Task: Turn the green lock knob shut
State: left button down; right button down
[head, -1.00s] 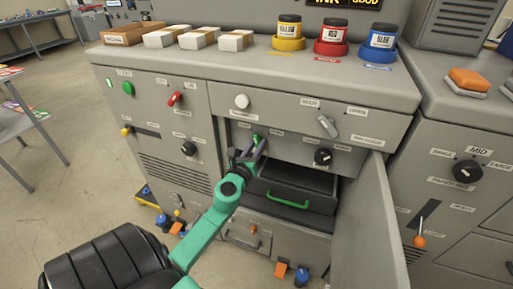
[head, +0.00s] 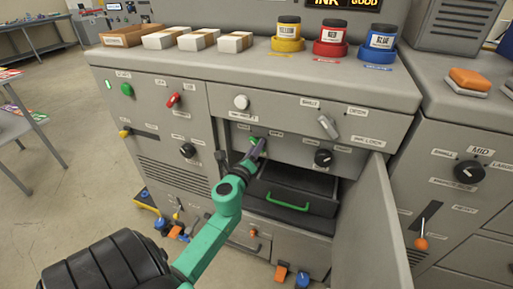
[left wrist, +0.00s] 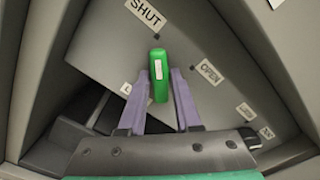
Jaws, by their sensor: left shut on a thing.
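The green lock knob (left wrist: 158,82) is a long green bar with a white mark along its upper part. It sits on the grey recessed panel, between a SHUT label (left wrist: 147,14) and an OPEN label (left wrist: 209,73). In the left wrist view its marked end points up, closer to SHUT than to OPEN. My left gripper (left wrist: 159,77) is shut on the knob, with one purple finger on each side. In the head view the left gripper (head: 257,147) reaches into the recess and mostly covers the knob (head: 252,139). My right gripper is in neither view.
Below the panel is an open dark drawer with a green handle (head: 288,201). An open grey door (head: 365,225) stands to the right. A black knob (head: 323,158) sits right of my gripper. Ink jars (head: 331,37) and boxes stand on top.

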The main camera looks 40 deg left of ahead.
pick_arm(q)
jog(key=c, duration=0.6)
grip_release()
jog(key=b+v, duration=0.4)
jog(key=v, duration=1)
jog(key=shift+s+d+b, duration=0.15)
jog(key=shift+s+b, duration=0.1)
jog(key=shift+b, duration=0.05)
